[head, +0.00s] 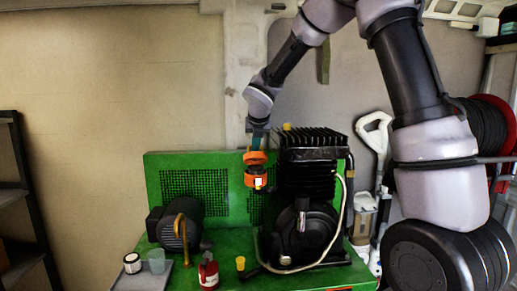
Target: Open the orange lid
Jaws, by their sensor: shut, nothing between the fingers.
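My arm reaches down from the top of the head view to the front of a green machine unit (225,160). My gripper (257,183) is at the arm's end, shut and empty, small in the picture. Orange and black parts with a small white patch show there, in front of the green back panel and left of the black finned motor block (311,165). I cannot tell whether any of this orange belongs to a lid behind or below the gripper. No separate orange lid can be made out elsewhere.
A cable reel (485,125) and white-handled tool (375,135) are at right. A dark shelf (25,200) stands left.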

